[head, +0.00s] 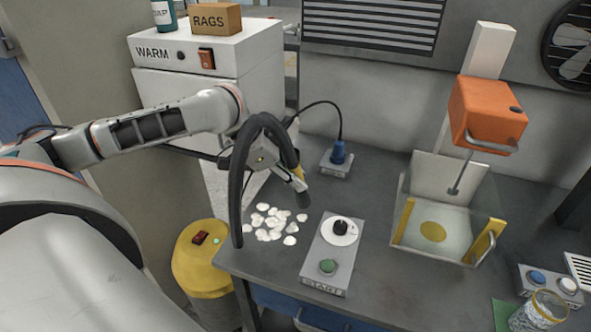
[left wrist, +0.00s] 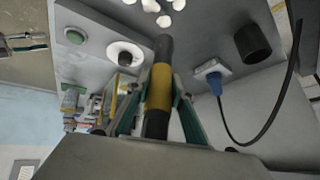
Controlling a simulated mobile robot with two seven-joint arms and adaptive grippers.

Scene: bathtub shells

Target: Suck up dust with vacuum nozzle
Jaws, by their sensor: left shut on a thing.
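The vacuum nozzle, a dark tube with a yellow band, shows in the left wrist view (left wrist: 159,88). My left gripper (left wrist: 156,105) is shut on it around the banded part. In the head view my left gripper (head: 298,190) is above the bench's left part, near the dust, and partly hides the nozzle. The dust (head: 268,224) is a patch of white flakes at the bench's left edge; some also show at the top of the left wrist view (left wrist: 152,8). A dark hose (head: 238,190) arches over the gripper. The yellow vacuum canister (head: 203,272) stands on the floor. My right gripper is not seen.
A start-button box (head: 326,278) with a round dial sits right of the dust. A blue plug (head: 338,152) is behind. A clear-guarded press (head: 455,215) stands to the right. A white warmer cabinet (head: 215,90) is at back left. A glass (head: 540,312) stands front right.

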